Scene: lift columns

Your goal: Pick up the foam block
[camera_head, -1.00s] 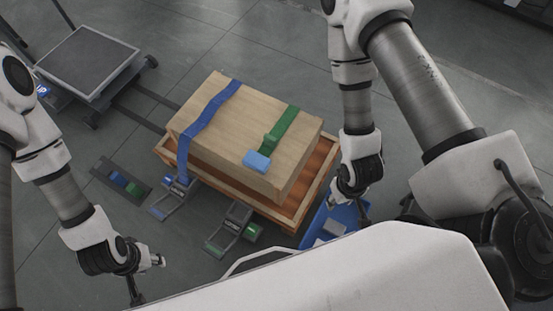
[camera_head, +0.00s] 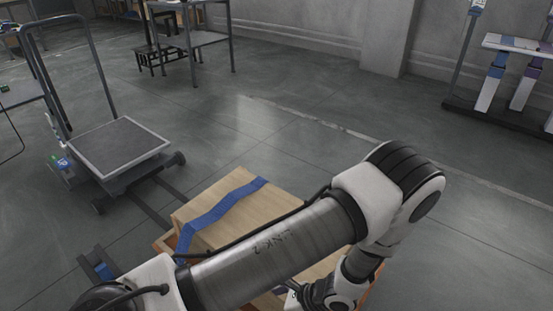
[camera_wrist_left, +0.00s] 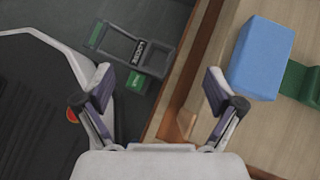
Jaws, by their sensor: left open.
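The foam block, a light blue block, (camera_wrist_left: 262,58) shows in the left wrist view at the upper right. It lies on a pale wooden box (camera_wrist_left: 292,125), beside a green strap (camera_wrist_left: 300,82). My left gripper (camera_wrist_left: 158,88) is open and empty, with its fingers wide apart. The foam block is to the right of its right finger, not between the fingers. In the head view my left arm crosses in front of the wooden box (camera_head: 232,236) and hides the foam block. My right gripper is in neither current view.
A blue strap (camera_head: 225,205) crosses the box. The box sits in an orange-brown tray (camera_wrist_left: 192,68), with a ratchet buckle (camera_wrist_left: 140,50) on the dark floor beside it. A platform cart (camera_head: 120,146) stands at left. Open floor lies behind the box.

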